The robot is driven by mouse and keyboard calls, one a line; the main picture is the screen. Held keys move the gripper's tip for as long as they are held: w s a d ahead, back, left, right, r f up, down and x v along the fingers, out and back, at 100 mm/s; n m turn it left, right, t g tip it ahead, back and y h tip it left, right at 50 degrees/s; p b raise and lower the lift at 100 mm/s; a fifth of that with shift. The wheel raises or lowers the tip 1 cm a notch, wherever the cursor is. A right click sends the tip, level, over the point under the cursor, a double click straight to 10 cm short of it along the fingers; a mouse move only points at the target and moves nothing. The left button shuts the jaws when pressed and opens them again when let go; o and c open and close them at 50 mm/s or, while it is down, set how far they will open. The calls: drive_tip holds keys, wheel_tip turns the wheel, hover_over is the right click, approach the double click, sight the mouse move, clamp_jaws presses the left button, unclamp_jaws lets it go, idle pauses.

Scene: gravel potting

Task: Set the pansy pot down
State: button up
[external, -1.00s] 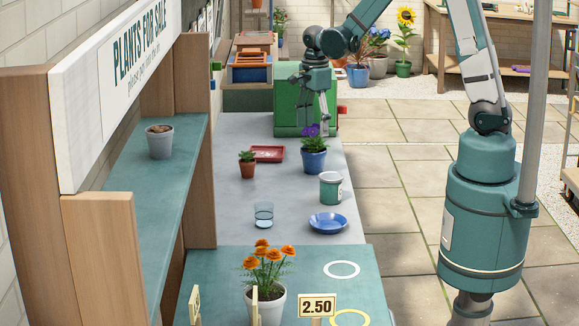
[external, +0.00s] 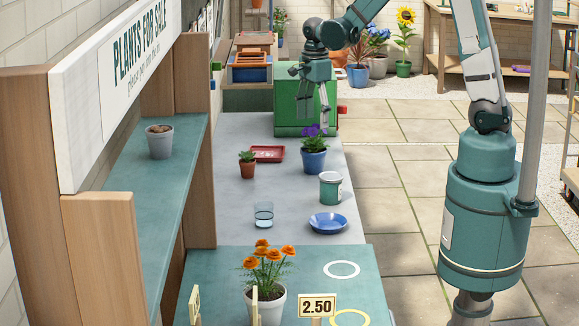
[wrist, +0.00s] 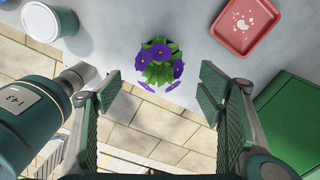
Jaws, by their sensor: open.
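The pansy pot, a blue pot (external: 313,162) with purple flowers and green leaves, stands upright on the grey bench top (external: 290,205) near its right edge. In the wrist view its flowers (wrist: 160,62) show from above, ahead of my fingertips; they mostly hide the pot. My gripper (external: 316,120) is above and a little behind the plant in the external view. In the wrist view my gripper (wrist: 157,92) has its two fingers wide apart with nothing between them, clear of the flowers.
A red tray (external: 267,153) and a small terracotta pot plant (external: 247,167) stand left of the pansy. A green-labelled tin (external: 331,188), a blue saucer (external: 328,223) and a glass (external: 264,215) stand nearer the camera. A green box (external: 290,108) stands behind.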

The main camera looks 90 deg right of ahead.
drive_tip(key=a+r+n+t+h, duration=0.1)
drive_tip(key=a+r+n+t, duration=0.1)
drive_tip(key=a+r+n, duration=0.7)
drive_tip(key=a+r+n+t, duration=0.1)
drive_tip(key=a+r+n, duration=0.45)
drive_tip(key=a, duration=0.65)
drive_tip(key=s+a+r+n+t, duration=0.2)
drive_tip(key=s+a+n, duration=0.2)
drive_tip(key=a+n, duration=0.4)
drive_tip(key=s+a+r+n+t+y, duration=0.1)
drive_tip(key=s+a+n, duration=0.3)
drive_tip(key=a+n, duration=0.4)
drive_tip(key=shift+a+r+t, duration=0.6)
drive_tip(key=shift+a+r, duration=0.25)
drive_tip(key=shift+a, duration=0.2)
